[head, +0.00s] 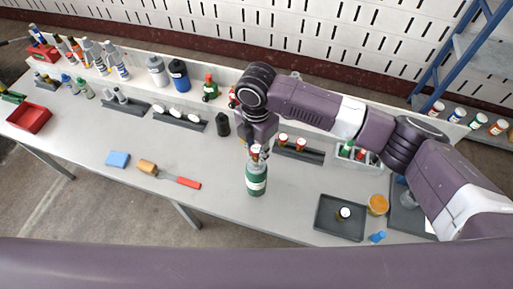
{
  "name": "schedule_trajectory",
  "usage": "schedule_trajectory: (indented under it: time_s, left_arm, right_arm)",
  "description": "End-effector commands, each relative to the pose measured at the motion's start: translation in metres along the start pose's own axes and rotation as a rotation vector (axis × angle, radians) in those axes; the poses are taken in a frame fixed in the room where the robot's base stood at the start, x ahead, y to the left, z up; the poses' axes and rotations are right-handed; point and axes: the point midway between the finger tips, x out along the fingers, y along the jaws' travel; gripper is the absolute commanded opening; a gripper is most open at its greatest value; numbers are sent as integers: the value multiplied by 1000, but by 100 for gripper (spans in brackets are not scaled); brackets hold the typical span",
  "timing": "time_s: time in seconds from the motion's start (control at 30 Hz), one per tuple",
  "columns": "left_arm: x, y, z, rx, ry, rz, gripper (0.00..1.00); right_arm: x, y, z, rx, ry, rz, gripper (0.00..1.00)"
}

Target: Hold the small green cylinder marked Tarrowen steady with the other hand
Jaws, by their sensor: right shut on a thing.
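A small green cylinder (256,184) with a white label band stands upright near the front middle of the grey table. The lettering on its label is too small to read. My right gripper (256,148) comes down from above and is shut on the top of this cylinder, at its red and white upper end. The fingertips are small and partly hidden by the wrist. My left gripper is not in view.
A blue block (118,159) and a brush with a red handle (188,183) lie to the left. A dark tray (325,226) and an orange-brown jar (378,205) are at right. Bottles and racks line the back. The front table between brush and tray is mostly clear.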

Motion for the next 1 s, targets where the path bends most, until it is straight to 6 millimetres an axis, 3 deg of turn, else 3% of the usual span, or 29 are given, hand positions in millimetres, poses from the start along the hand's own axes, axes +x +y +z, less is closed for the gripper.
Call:
schedule_trajectory:
  time_s: [0.03,0.07,0.3,0.7,1.0]
  left_arm:
    - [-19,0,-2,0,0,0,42]
    - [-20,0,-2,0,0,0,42]
    - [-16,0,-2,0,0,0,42]
    - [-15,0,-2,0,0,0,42]
    - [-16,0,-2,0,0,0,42]
  right_arm:
    - [-9,-1,-1,68,4,-3,0]
    - [-7,-1,-1,113,3,-3,0]
    - [0,0,-1,371,2,-1,0]
    - [-1,0,0,423,1,0,0]
    - [0,0,-1,811,4,-1,0]
